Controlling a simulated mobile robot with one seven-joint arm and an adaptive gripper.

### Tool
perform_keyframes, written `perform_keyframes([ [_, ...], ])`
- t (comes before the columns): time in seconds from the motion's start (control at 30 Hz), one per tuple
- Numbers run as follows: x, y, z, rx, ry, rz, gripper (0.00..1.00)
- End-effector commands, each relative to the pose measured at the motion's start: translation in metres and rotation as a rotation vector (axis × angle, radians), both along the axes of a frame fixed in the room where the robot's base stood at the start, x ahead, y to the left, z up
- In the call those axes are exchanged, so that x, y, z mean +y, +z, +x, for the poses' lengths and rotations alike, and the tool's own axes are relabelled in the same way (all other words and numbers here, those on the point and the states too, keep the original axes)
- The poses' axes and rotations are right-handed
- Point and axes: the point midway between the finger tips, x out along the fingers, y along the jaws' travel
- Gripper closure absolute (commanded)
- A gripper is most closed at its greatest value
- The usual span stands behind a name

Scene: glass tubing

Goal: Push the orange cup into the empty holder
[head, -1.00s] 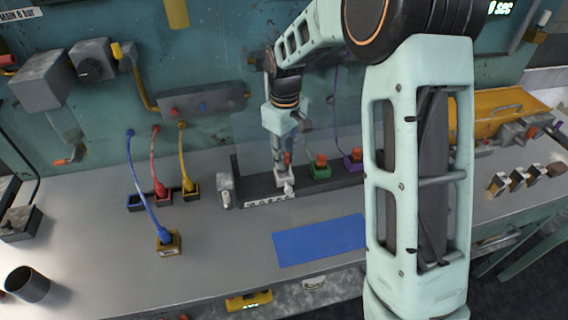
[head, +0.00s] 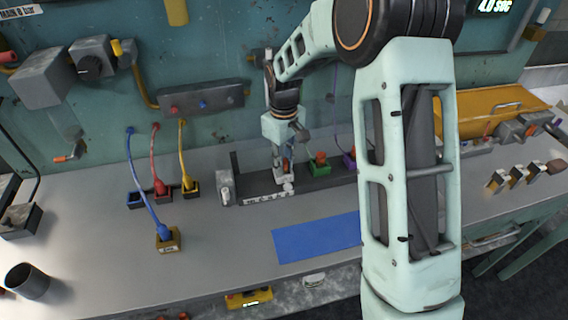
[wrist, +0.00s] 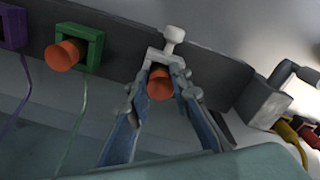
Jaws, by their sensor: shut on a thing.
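The orange cup (wrist: 160,87) sits between the two fingers of my gripper (wrist: 163,72) in the wrist view. My gripper is shut on it. The cup is right at a pale grey holder (wrist: 154,56) with a white knob, on the dark rail. How deep the cup sits in this holder cannot be told. In the head view my gripper (head: 283,168) points down at the same holder, and a bit of orange shows beside the fingers. Another orange cup (wrist: 65,55) stands in the green holder (wrist: 92,48) beside it.
A purple holder (wrist: 12,27) stands beyond the green one on the rail (head: 258,186). Blue, red and yellow plugs (head: 190,185) with cables stand to the left. A blue mat (head: 315,238) lies in front, with clear bench around it.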

Motion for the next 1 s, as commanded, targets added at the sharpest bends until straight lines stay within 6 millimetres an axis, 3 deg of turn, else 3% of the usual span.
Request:
perform_keyframes([
  [0.03,-0.001,-0.010,-0.005,0.016,0.000,-0.003,0.97],
  [0.07,-0.001,-0.011,-0.006,0.017,0.000,-0.003,0.80],
  [0.2,-0.002,-0.012,-0.007,0.020,0.000,-0.004,0.64],
  [0.87,-0.002,-0.010,-0.007,0.022,0.000,-0.005,0.63],
  [1.0,-0.002,-0.002,-0.007,0.020,0.000,-0.005,0.63],
])
